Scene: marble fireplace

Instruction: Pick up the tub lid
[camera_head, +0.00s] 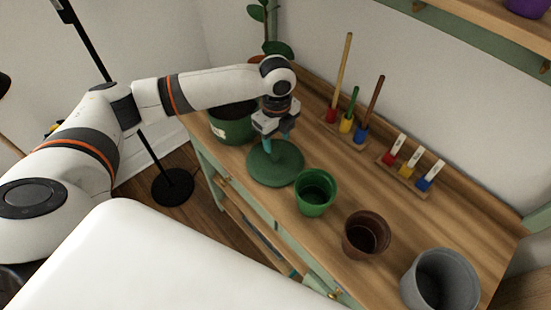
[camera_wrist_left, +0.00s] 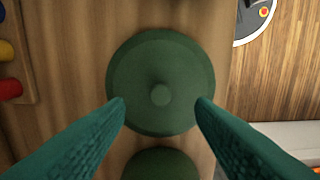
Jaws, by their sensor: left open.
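The tub lid (camera_head: 275,166) is a round dark green disc lying flat on the wooden bench top. In the left wrist view the lid (camera_wrist_left: 137,78) shows from above with a small round knob (camera_wrist_left: 160,95) at its middle. My left gripper (camera_head: 284,145) points down above the lid. In the left wrist view its two teal fingers (camera_wrist_left: 160,106) are apart, one on each side of the knob, with nothing between them that they grip. Whether the fingertips touch the lid cannot be told. My right gripper is not in view.
A dark green tub (camera_head: 232,128) with a plant behind it stands left of the lid. A green pot (camera_head: 315,192), a brown pot (camera_head: 366,235) and a grey pot (camera_head: 440,281) stand to the right. Racks with coloured-base tools (camera_head: 345,125) and tags (camera_head: 410,165) sit along the back.

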